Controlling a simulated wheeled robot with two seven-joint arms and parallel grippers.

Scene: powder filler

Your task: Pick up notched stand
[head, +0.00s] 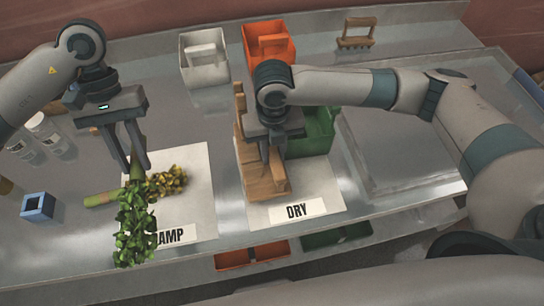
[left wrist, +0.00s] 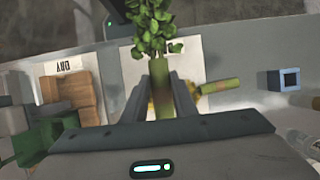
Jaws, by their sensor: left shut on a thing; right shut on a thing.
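The notched stand (head: 262,183) is a stepped wooden block on the white DRY mat (head: 315,190); it also shows in the left wrist view (left wrist: 82,98). My right gripper (head: 269,160) is shut on it from above, and my fingers and wrist hide part of it. My left gripper (head: 136,170) is shut on the green stem of a leafy bunch (head: 134,222). In the left wrist view the stem (left wrist: 161,88) stands between the two fingers, leaves at the far end. A yellowish bunch (head: 168,181) with a thick green stalk lies across behind it.
A white caddy (head: 204,60), an orange caddy (head: 268,43) and a brown wooden rack (head: 357,34) stand at the back. A green box (head: 318,135) is close right of the stand. A blue square cup (head: 38,207) and clear jars (head: 48,132) are at left.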

